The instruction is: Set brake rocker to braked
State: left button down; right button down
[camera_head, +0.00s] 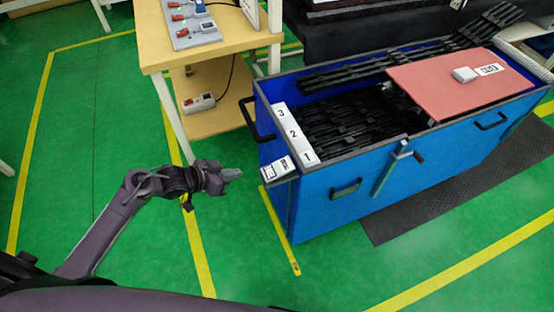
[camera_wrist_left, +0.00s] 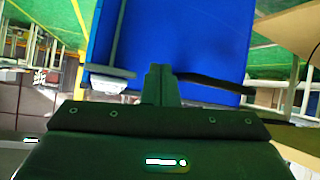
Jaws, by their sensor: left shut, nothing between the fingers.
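The blue cart (camera_head: 340,200) stands to the right of my left gripper (camera_head: 230,174). A small bracket with a white label and a black-and-white printed tag (camera_head: 280,168) sits on its near left corner. I cannot tell for sure which part is the brake rocker, or its setting. My left gripper is shut and empty, a short way left of the bracket and apart from it. In the left wrist view the shut fingers (camera_wrist_left: 160,85) point at the blue cart wall (camera_wrist_left: 190,40), with a pale block (camera_wrist_left: 108,85) just left of them. My right gripper is out of view.
A wooden bench (camera_head: 205,45) with devices stands behind left. The cart has a black side handle (camera_head: 252,120), a grey front lever (camera_head: 397,165), black parts (camera_head: 350,115) inside and a red board (camera_head: 450,85) on top.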

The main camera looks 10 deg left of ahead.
pick_arm(q)
jog(key=s+d+r+m+g+h, duration=0.1)
jog(key=d+r+m, duration=0.1)
jog(key=r, duration=0.5)
jog(key=s+d+r+m+g+h, duration=0.1)
jog(key=d+r+m, duration=0.1)
jog(key=r, duration=0.5)
jog(key=shift+s+d+r, duration=0.2)
jog(key=shift+d, duration=0.1)
jog(key=p, duration=0.1)
send_near(290, 163)
jog(key=w+d, duration=0.1)
jog(key=w+d+r, duration=0.1)
jog(key=shift+d, duration=0.3)
jog(key=f, duration=0.2)
jog(key=d+f, duration=0.1)
jog(key=shift+w+f, duration=0.2)
jog(key=shift+w, duration=0.05)
jog(key=shift+f, duration=0.45)
